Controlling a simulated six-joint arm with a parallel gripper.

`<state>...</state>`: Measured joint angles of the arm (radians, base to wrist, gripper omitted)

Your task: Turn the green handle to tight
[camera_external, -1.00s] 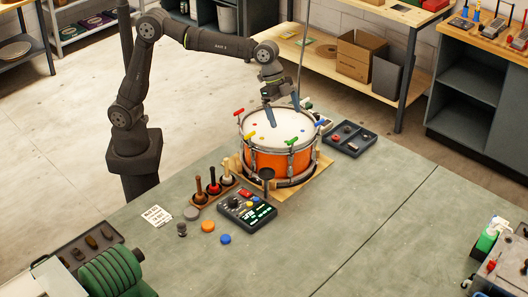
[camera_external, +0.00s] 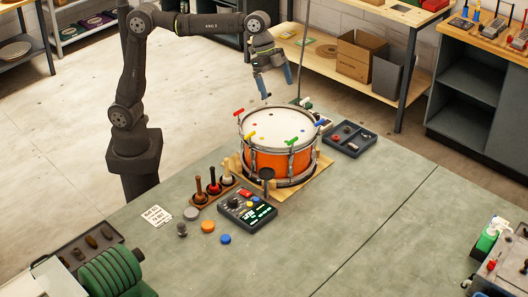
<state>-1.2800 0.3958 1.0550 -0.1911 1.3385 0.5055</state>
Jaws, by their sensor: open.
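An orange drum (camera_external: 270,160) with a white head stands on a wooden base on the bench. The green handle (camera_external: 292,141) sits at the drum's front right rim. A yellow handle (camera_external: 249,136), a red handle (camera_external: 239,113), a blue handle (camera_external: 321,123) and a white handle (camera_external: 305,103) are around the same rim. My gripper (camera_external: 277,88) is open and empty, in the air above the far side of the drum and apart from every handle. Its blue fingers point down.
A control box (camera_external: 247,210) with lit displays lies in front of the drum. A rack of upright mallets (camera_external: 213,188) stands to its left. A dark parts tray (camera_external: 349,140) is at right. The bench's right side (camera_external: 370,220) is mostly clear.

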